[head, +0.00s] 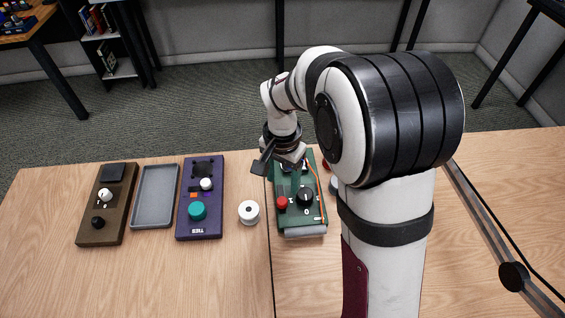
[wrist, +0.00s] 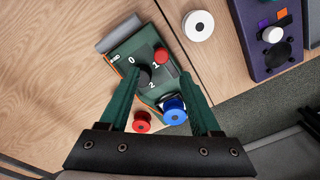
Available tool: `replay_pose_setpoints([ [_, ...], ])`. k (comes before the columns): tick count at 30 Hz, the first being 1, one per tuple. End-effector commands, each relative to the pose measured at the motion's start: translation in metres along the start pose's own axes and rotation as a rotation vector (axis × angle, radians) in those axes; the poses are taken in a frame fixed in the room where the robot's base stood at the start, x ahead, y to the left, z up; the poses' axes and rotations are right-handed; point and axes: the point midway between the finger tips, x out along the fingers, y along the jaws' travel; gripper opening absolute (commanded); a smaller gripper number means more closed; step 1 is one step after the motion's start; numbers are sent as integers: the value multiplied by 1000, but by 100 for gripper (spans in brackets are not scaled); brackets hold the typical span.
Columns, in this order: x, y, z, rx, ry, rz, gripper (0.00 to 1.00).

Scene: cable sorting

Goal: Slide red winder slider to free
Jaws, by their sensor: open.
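The green winder box (head: 308,225) lies beneath my arm in the head view. Its red round slider knob (head: 282,203) is at the box's left side, beside a black dial (head: 305,196). In the wrist view the red knob (wrist: 160,55) sits beside a dark strip, with the black dial (wrist: 144,75) near the left fingertip. My gripper (wrist: 162,72) is open and empty, its green fingers spread either side of the box's middle. The red knob shows just beyond the fingertips, between their lines. My gripper is partly hidden behind my arm in the head view (head: 274,168).
A blue spool (wrist: 175,112) and a red spool (wrist: 141,122) lie between my fingers and the wrist. A white spool (head: 249,212) stands left of the box. A purple panel (head: 200,220), a grey tray (head: 154,197) and a brown panel (head: 105,225) lie farther left.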

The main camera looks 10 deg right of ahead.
Motion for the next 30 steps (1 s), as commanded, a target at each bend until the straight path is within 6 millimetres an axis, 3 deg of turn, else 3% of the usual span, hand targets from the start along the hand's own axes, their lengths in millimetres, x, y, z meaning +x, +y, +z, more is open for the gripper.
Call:
replay_pose_setpoints([
  [3,-34,-1,-1,0,3,-4,64],
  [9,-63,0,0,0,0,0,64],
  [23,-67,1,0,0,-2,1,64],
  [26,-79,19,14,-14,-10,-10,64],
  [30,-104,92,79,-81,-52,-53,64],
])
